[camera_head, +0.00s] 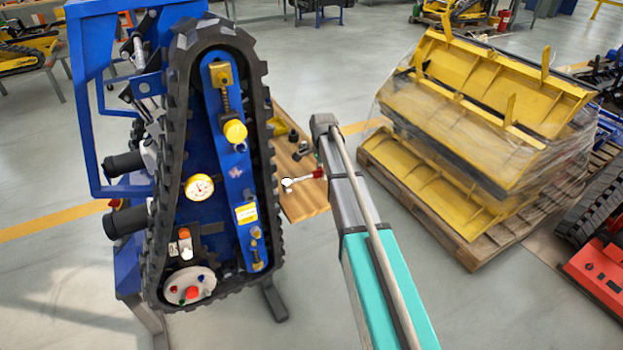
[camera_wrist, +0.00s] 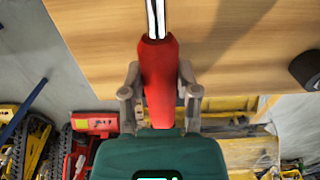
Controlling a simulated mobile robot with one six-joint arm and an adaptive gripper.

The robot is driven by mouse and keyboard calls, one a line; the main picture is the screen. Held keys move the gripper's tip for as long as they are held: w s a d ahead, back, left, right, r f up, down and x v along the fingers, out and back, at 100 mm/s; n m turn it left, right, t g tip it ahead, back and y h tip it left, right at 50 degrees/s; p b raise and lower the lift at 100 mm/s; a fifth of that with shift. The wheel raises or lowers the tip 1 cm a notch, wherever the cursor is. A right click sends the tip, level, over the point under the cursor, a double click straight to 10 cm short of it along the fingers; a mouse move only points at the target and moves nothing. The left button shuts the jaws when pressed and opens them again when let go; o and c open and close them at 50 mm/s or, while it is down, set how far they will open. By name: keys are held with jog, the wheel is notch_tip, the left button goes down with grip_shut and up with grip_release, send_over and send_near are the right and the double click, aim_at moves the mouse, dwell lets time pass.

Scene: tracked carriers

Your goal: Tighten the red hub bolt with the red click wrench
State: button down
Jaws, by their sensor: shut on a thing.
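The red click wrench shows in the wrist view with its red handle (camera_wrist: 159,75) between my gripper's two fingers (camera_wrist: 160,92), which are shut on it. Its bright shaft points up out of the frame. In the head view the wrench's red end (camera_head: 318,174) and pale shaft stick out left from behind my arm, over the wooden table top. Whether it touches the wood I cannot tell. The pale round hub (camera_head: 203,278) sits low on the tracked carrier and bears a red bolt (camera_head: 192,293) with other small coloured bolts around it. The wrench is apart from the hub, up and to its right.
The wooden table (camera_head: 310,205) stands behind the black track (camera_head: 262,130), with small dark items on it. A blue frame (camera_head: 85,100) is at the left. Yellow parts on a pallet (camera_head: 470,245) stand at the right. Floor in front of the carrier is clear.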

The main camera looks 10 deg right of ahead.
jog(key=shift+w+r+p, duration=0.1)
jog(key=shift+r+p, duration=2.75)
jog(key=shift+r, duration=0.3)
jog(key=shift+f, duration=0.1)
